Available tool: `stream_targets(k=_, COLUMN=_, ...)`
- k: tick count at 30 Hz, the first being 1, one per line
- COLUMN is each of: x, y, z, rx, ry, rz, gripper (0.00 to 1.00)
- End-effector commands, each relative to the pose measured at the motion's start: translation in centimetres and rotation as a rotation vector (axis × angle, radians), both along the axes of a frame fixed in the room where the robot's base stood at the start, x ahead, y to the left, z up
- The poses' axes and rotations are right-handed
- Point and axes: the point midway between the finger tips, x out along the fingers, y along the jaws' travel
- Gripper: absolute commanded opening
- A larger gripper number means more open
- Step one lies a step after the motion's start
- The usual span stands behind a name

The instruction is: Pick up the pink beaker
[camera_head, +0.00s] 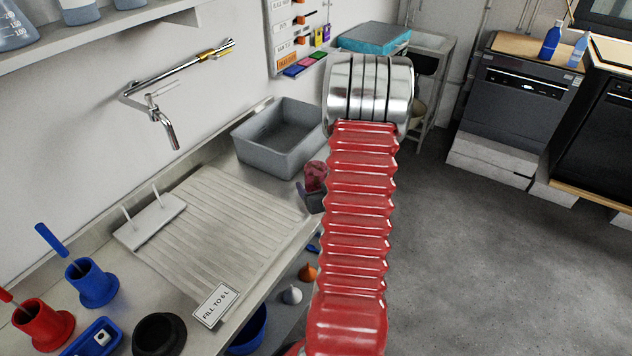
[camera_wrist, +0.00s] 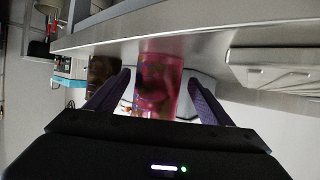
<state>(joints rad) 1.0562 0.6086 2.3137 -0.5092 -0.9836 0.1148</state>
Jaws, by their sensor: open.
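The pink beaker (camera_wrist: 158,85) is see-through and stands between the two fingers of my gripper (camera_wrist: 155,98) in the wrist view. The fingers are apart, one on each side of it, and I cannot tell whether either touches it. In the head view the beaker (camera_head: 316,176) shows beside my red arm, near the sink's front corner. Part of my gripper (camera_head: 313,198) shows just below it there, and my arm hides the rest.
A grey sink basin (camera_head: 262,150) lies behind the beaker, with a ribbed draining board (camera_head: 205,222) to its left. A blue holder (camera_head: 92,283), a red holder (camera_head: 42,325) and a black ring-shaped thing (camera_head: 158,334) stand at the front left. The floor (camera_head: 480,260) at right is clear.

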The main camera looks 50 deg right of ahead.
Motion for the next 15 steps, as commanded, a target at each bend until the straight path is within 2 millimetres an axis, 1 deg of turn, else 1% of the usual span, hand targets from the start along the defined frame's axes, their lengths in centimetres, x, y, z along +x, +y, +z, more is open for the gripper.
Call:
stream_targets(k=3, x=0.33, y=-0.23, z=-0.13, rx=0.000, ry=0.000, rz=0.000, gripper=0.74)
stream_targets(k=11, x=0.32, y=-0.25, z=-0.15, rx=0.000, ry=0.000, rz=0.000, gripper=0.74)
stream_targets(k=15, x=0.86, y=-0.68, z=-0.34, rx=0.000, ry=0.000, rz=0.000, gripper=0.74)
